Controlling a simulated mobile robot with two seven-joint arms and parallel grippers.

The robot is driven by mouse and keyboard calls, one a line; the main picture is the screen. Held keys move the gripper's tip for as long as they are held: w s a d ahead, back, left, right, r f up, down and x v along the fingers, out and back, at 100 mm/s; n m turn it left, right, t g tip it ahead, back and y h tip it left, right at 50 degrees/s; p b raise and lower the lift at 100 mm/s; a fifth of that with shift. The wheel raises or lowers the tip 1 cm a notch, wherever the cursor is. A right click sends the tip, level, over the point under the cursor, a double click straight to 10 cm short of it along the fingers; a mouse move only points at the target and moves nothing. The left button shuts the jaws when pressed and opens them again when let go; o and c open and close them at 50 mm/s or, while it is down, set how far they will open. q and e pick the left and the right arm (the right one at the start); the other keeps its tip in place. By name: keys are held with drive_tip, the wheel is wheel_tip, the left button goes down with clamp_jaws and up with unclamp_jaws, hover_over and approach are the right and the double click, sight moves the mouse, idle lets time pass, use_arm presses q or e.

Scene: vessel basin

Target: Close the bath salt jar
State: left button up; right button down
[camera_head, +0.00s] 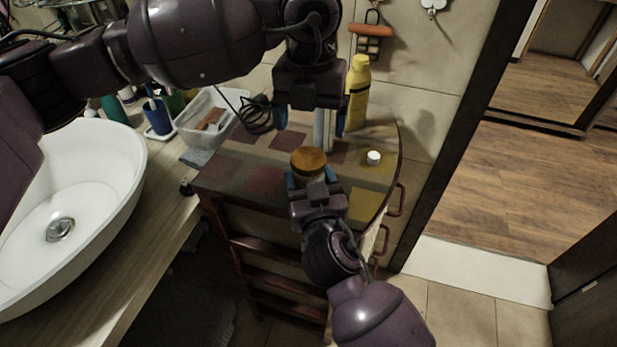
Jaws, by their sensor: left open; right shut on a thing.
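The bath salt jar (309,162) stands on the checkered wooden table top and shows a round orange-brown top. I cannot tell whether this top is a seated lid. My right gripper (312,180) reaches in from the front and is shut on the jar's sides, hiding most of its body. My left gripper (310,121) points down above and behind the jar, with its blue-tipped fingers apart.
A yellow bottle (357,92) stands behind the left gripper. A small white round item (373,157) lies to the jar's right. A white basin (75,205) and a white tray (212,118) are on the left. The table's left part (235,165) is clear.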

sight(308, 157)
use_arm(q)
drive_tip(key=n, duration=0.7)
drive_tip(key=shift+w+a+r, duration=0.1)
drive_tip(key=shift+r, duration=0.05)
drive_tip(key=n, duration=0.5)
drive_tip(key=shift+a+n, duration=0.1)
drive_tip(key=shift+n, duration=0.2)
drive_tip(key=shift+f, duration=4)
